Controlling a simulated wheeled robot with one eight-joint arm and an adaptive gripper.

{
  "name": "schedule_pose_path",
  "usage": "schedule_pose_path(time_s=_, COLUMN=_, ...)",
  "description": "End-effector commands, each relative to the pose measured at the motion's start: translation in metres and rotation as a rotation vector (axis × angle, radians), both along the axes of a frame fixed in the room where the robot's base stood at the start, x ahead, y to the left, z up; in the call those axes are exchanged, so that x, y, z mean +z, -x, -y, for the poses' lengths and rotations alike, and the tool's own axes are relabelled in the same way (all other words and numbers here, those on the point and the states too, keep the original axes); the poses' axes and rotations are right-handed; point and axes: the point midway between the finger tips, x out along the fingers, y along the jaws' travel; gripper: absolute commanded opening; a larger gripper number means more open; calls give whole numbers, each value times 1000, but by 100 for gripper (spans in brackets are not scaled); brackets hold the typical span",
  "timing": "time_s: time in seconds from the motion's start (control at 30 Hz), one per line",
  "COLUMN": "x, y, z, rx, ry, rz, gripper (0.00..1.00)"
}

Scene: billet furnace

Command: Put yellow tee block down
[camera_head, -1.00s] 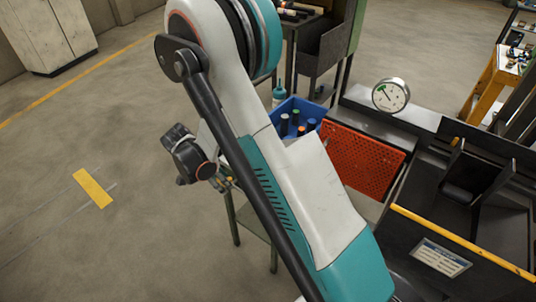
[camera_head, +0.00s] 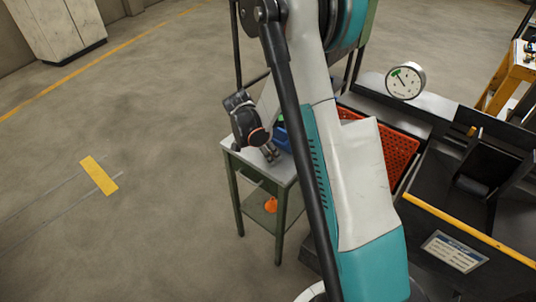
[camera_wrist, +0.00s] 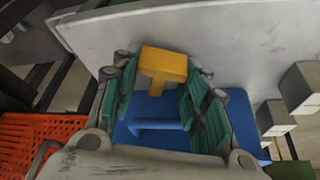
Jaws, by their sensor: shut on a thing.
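In the wrist view, the yellow tee block (camera_wrist: 163,66) sits between the teal-padded fingers of my gripper (camera_wrist: 162,84), which is shut on it. Its wide bar is at the top and its stem points down in the picture. In the head view, my gripper (camera_head: 269,155) is over the grey top of a small green-legged table (camera_head: 232,158), near a blue bin (camera_head: 283,140). The block cannot be made out there. The blue bin also shows behind the fingers in the wrist view (camera_wrist: 155,132). Whether the block touches any surface is unclear.
An orange-red perforated tray (camera_head: 394,152) lies right of my arm, beside a round gauge (camera_head: 405,81) and a dark machine with a yellow rail (camera_head: 465,233). An orange item (camera_head: 270,204) lies on the table's lower shelf. The floor to the left is clear.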

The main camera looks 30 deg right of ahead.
Motion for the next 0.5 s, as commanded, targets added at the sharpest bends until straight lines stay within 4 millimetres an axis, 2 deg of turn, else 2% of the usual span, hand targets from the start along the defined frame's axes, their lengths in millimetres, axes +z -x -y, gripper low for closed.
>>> schedule_pose_path(time_s=0.03, x=-6, y=0, z=-3, rx=3, ry=-1, rz=0, gripper=8)
schedule_pose_path(time_s=0.43, x=-9, y=-1, z=-3, rx=3, ry=-1, rz=0, gripper=8)
schedule_pose_path(time_s=0.47, x=-8, y=-1, z=-3, rx=3, ry=-1, rz=0, gripper=48)
schedule_pose_path(time_s=0.5, x=-8, y=-1, z=-3, rx=3, ry=-1, rz=0, gripper=57)
